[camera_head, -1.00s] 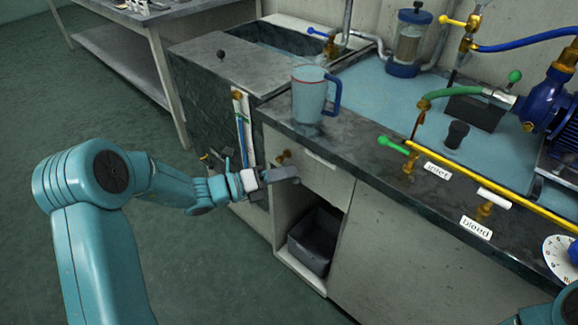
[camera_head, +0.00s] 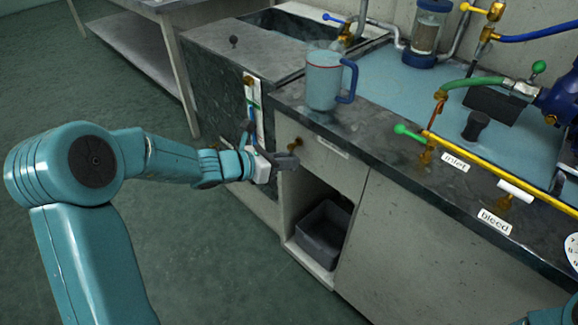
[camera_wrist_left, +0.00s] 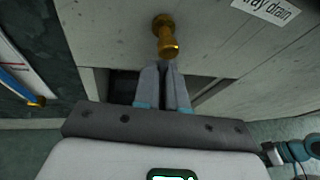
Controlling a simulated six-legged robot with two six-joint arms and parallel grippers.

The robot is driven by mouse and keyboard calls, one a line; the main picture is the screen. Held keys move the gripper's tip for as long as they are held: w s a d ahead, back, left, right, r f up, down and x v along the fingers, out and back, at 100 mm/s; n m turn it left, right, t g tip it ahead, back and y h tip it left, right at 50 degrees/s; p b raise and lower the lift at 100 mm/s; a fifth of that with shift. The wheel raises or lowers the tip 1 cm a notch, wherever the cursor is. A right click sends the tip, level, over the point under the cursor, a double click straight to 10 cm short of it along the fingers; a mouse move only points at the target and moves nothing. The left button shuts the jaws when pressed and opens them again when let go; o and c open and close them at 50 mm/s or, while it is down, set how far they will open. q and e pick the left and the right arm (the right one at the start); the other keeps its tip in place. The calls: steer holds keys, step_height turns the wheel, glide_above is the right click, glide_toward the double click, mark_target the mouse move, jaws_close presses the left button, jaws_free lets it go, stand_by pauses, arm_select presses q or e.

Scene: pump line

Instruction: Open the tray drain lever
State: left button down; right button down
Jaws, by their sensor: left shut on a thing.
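The brass tray drain valve (camera_head: 295,144) sticks out of the pale cabinet front under the counter edge; it also shows in the left wrist view (camera_wrist_left: 166,38), beside the "tray drain" label (camera_wrist_left: 268,10). My left gripper (camera_head: 290,162) is at this valve, just below its brass body. In the left wrist view its fingers (camera_wrist_left: 165,72) are together, with their tips at the brass end. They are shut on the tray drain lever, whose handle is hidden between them. My right gripper is out of view.
A grey bin (camera_head: 323,232) stands in the open cabinet bay below the valve. A clear jug (camera_head: 322,82) with a blue handle stands on the counter (camera_head: 385,143) above. A green-handled inlet valve (camera_head: 408,131) and yellow pipe are to the right. The floor at left is clear.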

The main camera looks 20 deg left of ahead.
arm_select(q)
steer(key=shift+w+a+m+y+b, duration=0.1)
steer(key=shift+a+m+y+b, duration=0.15)
steer(key=shift+m+y+b, duration=0.35)
steer(key=shift+r, duration=0.1)
steer(key=c, duration=1.2)
jaws_free()
steer(key=p+v, duration=0.4)
steer(key=v, duration=1.2)
steer(key=shift+a+p, duration=0.2)
steer(key=shift+p, duration=0.15)
